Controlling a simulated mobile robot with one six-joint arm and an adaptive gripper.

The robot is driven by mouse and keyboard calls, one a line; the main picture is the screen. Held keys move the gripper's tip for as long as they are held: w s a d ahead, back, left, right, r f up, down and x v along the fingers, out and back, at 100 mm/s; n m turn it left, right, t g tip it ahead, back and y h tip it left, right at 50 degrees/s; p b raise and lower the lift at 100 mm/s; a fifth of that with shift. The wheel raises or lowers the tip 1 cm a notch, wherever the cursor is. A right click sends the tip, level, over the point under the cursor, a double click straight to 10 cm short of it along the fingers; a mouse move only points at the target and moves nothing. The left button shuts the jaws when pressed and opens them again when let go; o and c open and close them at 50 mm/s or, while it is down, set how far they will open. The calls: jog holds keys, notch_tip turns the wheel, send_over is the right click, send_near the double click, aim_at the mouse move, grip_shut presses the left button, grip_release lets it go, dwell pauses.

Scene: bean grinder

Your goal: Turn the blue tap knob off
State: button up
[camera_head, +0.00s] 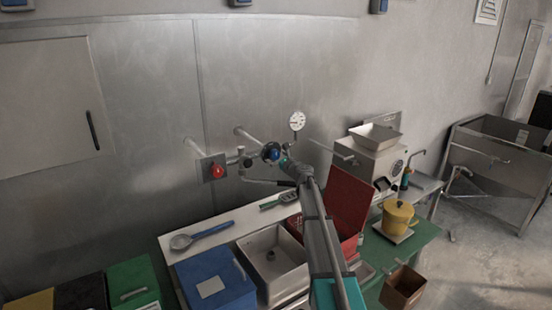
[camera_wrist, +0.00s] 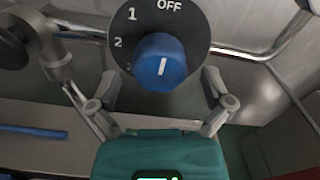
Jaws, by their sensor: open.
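The blue tap knob (camera_wrist: 160,62) sits on a round dark dial (camera_wrist: 197,25) marked OFF at the top, with 1 and 2 down its left side. A white line on the knob's face stands nearly upright, roughly in line with OFF. My gripper (camera_wrist: 159,84) is open, with one finger on each side of the knob; I cannot tell whether either finger touches it. In the head view the blue knob (camera_head: 271,151) is on the wall pipes, with my gripper (camera_head: 284,163) right beside it at its lower right.
A red knob (camera_head: 216,170) and a round gauge (camera_head: 297,121) are close by on the pipes. Below stand a metal sink (camera_head: 250,250), a blue box (camera_head: 212,284) and an open red box (camera_head: 352,197). A yellow pot (camera_head: 397,216) is to the right.

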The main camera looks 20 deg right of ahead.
jog(key=v, duration=1.1)
jog(key=shift+s, duration=0.3)
jog(key=s+a+f+n+g+y+b, duration=0.1)
jog(key=s+a+f+n+g+b, duration=0.1)
jog(key=s+a+f+n+g, duration=0.5)
jog(key=s+a+f+n+g+y+b, duration=0.2)
jog(key=s+a+f+n, duration=0.55)
jog(key=a+n, duration=0.4)
jog(key=s+a+f+n+g+h, duration=0.1)
jog(key=s+f, duration=0.1)
jog(key=s, duration=0.1)
jog(key=s+a+f+n+g+h+b, duration=0.1)
jog(key=s+a+f+n+g, duration=0.1)
jog(key=s+f, duration=0.1)
jog(key=s+a+f+n+g+h, duration=0.1)
jog(key=s+f+n, duration=0.1)
jog(key=s, duration=0.2)
jog(key=shift+s+a+f+n+g+b, duration=0.25)
jog(key=shift+s+a+g+b, duration=0.05)
jog(key=shift+s+g+b, duration=0.1)
jog(key=s+f+n+g+h+b, duration=0.1)
jog(key=s+f+n+h, duration=0.1)
jog(key=s, duration=0.3)
jog(key=s+d+f+n+g+h, duration=0.1)
jog(key=s+f+n+g+h, duration=0.1)
jog(key=s+n, duration=0.2)
jog(key=shift+s+d+g+h+b, duration=0.3)
jog(key=shift+s+d+b, duration=0.05)
jog(key=shift+s, duration=0.85)
